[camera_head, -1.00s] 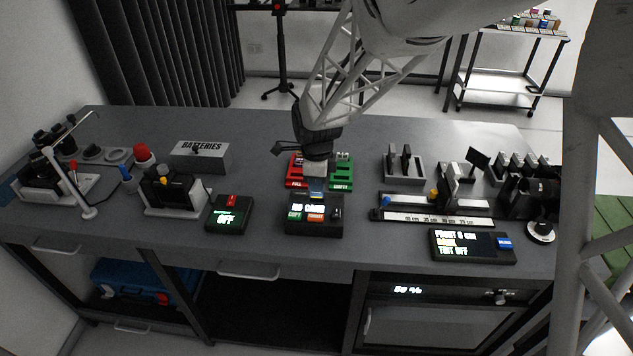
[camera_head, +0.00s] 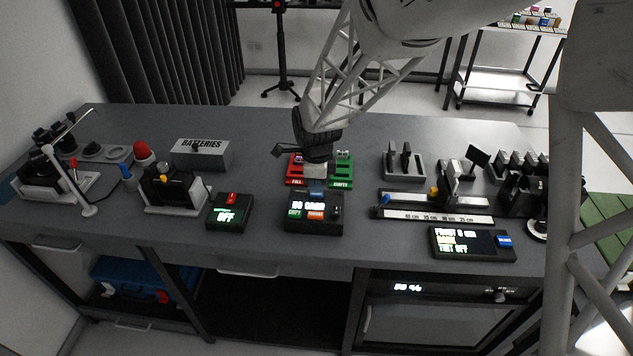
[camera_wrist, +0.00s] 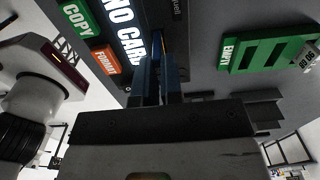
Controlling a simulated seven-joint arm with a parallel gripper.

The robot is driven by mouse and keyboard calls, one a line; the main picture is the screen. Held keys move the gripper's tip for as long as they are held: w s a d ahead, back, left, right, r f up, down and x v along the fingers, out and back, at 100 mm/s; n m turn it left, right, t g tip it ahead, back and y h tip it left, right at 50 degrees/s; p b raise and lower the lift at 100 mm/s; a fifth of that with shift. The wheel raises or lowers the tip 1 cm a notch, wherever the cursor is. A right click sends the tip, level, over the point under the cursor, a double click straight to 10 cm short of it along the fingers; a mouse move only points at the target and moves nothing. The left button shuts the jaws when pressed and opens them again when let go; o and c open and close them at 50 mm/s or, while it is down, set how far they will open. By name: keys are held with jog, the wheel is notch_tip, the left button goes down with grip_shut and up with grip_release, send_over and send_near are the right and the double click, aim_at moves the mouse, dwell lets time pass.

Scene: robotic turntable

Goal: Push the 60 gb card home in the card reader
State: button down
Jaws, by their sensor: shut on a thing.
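The card reader (camera_head: 296,224) is a dark box near the table's front middle. Its screen reads NO CARD, above green COPY and orange FORMAT buttons; it also shows in the wrist view (camera_wrist: 105,72). My gripper (camera_wrist: 159,72) is shut on a narrow blue card (camera_wrist: 156,42), whose far end meets the reader's edge beside the screen. I cannot tell how deep the card sits in the slot, and its label does not show. In the head view, my gripper (camera_head: 317,180) is just behind the reader, with blue (camera_head: 316,194) at the reader's back edge.
Behind the reader stand a red FULL holder (camera_head: 295,181) and a green EMPTY holder (camera_head: 341,181), close to my gripper. A black OFF box (camera_head: 229,212) stands left. A ruler strip (camera_head: 435,216) and another display box (camera_head: 472,245) lie right.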

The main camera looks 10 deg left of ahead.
jog(key=shift+f, duration=1.1)
jog(key=c, duration=1.2)
grip_release()
jog(key=shift+r, duration=3.85)
